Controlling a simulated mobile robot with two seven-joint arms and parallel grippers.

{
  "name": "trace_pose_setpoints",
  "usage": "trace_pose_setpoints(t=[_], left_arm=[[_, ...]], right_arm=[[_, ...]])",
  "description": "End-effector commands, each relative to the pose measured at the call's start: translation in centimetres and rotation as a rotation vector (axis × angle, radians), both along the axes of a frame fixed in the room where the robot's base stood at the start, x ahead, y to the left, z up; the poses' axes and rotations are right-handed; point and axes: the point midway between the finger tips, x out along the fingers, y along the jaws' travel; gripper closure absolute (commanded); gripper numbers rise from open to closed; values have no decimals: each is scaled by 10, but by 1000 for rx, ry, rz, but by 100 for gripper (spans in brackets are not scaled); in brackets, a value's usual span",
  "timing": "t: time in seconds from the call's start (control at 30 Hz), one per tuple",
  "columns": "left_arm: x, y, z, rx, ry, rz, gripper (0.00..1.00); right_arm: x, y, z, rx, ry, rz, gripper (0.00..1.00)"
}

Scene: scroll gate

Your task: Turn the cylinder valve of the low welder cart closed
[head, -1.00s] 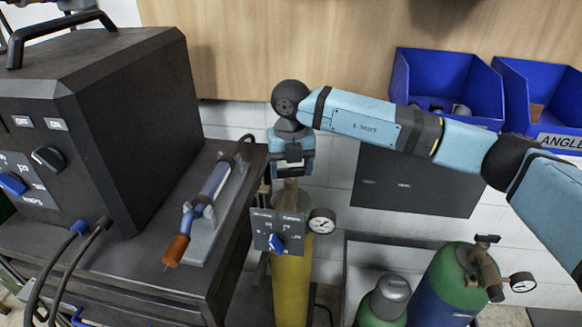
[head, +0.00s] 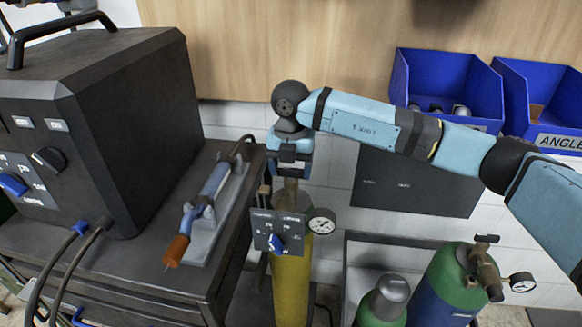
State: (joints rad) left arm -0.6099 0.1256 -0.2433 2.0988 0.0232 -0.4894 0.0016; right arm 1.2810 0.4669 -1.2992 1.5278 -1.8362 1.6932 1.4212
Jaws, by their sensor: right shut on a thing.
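A yellow gas cylinder (head: 291,290) stands upright to the right of the welder cart (head: 130,275). A pressure gauge (head: 322,221) sits at its right side near the top, and a small dark panel (head: 262,231) with a blue knob (head: 277,243) is in front of its neck. The brass-brown valve (head: 291,187) tops the cylinder. My right gripper (head: 290,170) points down over it and is shut on the valve top, which the fingers mostly hide. My left gripper is out of view.
A dark welder box (head: 145,110) and a torch (head: 208,205) with an orange tip lie on the cart. Green cylinders (head: 445,285) with a gauge stand at lower right. Blue bins (head: 448,80) hang on the wall near my right arm.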

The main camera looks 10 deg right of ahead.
Motion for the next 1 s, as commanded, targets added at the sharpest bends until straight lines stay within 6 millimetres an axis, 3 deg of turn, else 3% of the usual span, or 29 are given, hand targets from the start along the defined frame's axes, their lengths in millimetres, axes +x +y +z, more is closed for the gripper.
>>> trace_pose_setpoints(t=[0.1, 0.13, 0.23, 0.5, 0.63, 0.77, 1.0], left_arm=[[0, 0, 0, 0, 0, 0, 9], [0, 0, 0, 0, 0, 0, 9], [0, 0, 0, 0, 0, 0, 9], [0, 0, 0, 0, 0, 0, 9], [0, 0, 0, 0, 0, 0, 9], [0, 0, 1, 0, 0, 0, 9], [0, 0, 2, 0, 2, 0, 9]], right_arm=[[1, 0, 2, 1, -3, -3, 56], [1, 0, 2, 1, -3, -3, 30], [1, 0, 1, 1, -3, -2, 7], [0, 0, 1, 1, -1, 0, 6], [1, 0, 10, 0, -3, 0, 6], [1, 0, 32, 1, -4, 1, 6], [1, 0, 88, 0, -4, 0, 6]])
